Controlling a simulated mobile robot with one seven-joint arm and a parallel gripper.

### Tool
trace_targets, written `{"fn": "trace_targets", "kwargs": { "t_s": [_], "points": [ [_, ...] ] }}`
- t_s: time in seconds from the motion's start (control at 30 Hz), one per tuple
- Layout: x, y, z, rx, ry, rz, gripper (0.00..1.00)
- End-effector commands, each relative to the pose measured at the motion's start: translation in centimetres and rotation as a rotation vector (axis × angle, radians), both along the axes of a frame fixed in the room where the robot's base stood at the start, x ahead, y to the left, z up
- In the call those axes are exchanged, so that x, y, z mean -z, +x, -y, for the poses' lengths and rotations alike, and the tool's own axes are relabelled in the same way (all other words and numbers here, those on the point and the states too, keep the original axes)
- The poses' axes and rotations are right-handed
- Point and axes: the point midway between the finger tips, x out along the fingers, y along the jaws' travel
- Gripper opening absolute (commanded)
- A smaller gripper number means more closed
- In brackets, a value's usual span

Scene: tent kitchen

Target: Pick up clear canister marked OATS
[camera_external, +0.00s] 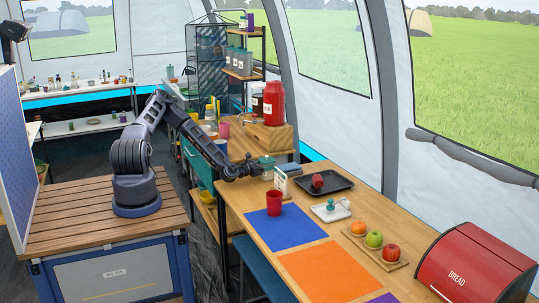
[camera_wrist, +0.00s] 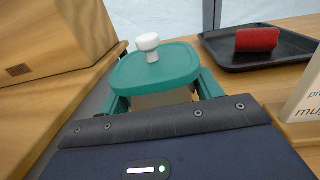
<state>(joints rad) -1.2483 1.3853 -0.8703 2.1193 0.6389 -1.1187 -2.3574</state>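A canister with a teal lid (camera_wrist: 155,66) and a white knob is straight ahead in the wrist view. A little of its pale body (camera_wrist: 162,98) shows under the lid; no OATS marking can be read. In the external view this canister (camera_external: 266,161) is small, at the table's far left end. My gripper (camera_wrist: 162,97) reaches to it low from the left, its teal fingers apart, one on each side under the lid. The lid hides whether the fingers touch the body.
A white sign (camera_wrist: 304,92) stands close on the right. Behind is a black tray (camera_external: 325,183) with a red item. Small lidded containers (camera_external: 242,63) sit on a shelf. A red cup (camera_external: 274,202) stands nearer.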

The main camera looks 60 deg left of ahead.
Motion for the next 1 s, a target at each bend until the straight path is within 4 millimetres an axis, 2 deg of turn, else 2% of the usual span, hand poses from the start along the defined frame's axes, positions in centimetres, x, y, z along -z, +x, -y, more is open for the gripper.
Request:
{"fn": "trace_targets", "kwargs": {
  "t_s": [0.03, 0.2, 0.27, 0.53, 0.67, 0.83, 1.0],
  "points": [
    [0.0, 0.0, 0.0, 0.0, 0.0, 0.0, 0.42],
    [0.0, 0.0, 0.0, 0.0, 0.0, 0.0, 0.09],
    [0.0, 0.0, 0.0, -0.001, 0.0, 0.0, 0.0],
    [-0.2, 0.0, 0.0, -0.001, 0.0, 0.001, 0.0],
    [-1.1, 0.0, -0.1, -0.001, 0.001, 0.002, 0.0],
    [-4.0, 0.0, -0.1, -0.001, 0.001, 0.003, 0.0],
    [-8.2, -0.1, -0.1, -0.001, 0.002, 0.003, 0.0]
  ]
}}
